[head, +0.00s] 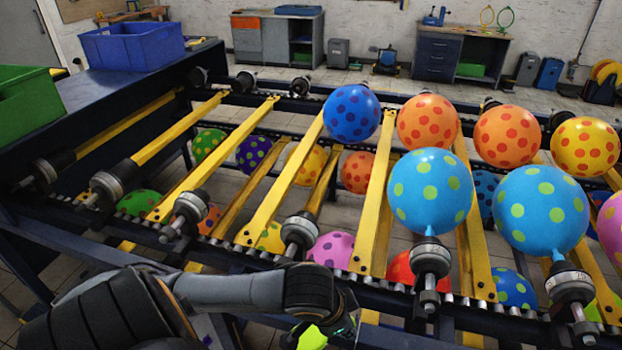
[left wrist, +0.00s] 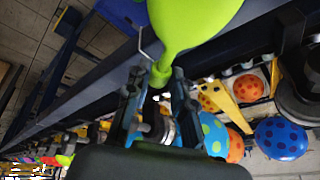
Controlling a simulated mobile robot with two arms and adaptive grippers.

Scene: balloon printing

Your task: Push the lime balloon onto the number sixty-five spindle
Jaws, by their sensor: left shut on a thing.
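The lime balloon (left wrist: 190,22) is plain bright green and fills the top of the left wrist view. My left gripper (left wrist: 160,84) is shut on its narrow neck. In the head view, my left gripper is at the bottom centre, and only a little of the lime balloon (head: 312,338) shows beside it; the rest is out of frame. An empty spindle (head: 300,232) stands on the near rail, up from the gripper. More empty spindles, such as this one (head: 187,212), stand further left. I cannot read the spindle numbers. My right gripper is not in view.
Blue balloons with green dots sit on near-rail spindles to the right, one (head: 430,190) beside the empty spindle and one (head: 540,210) further right. Several dotted balloons fill the far row and lower level. A green bin (head: 30,105) and a blue bin (head: 130,45) stand left.

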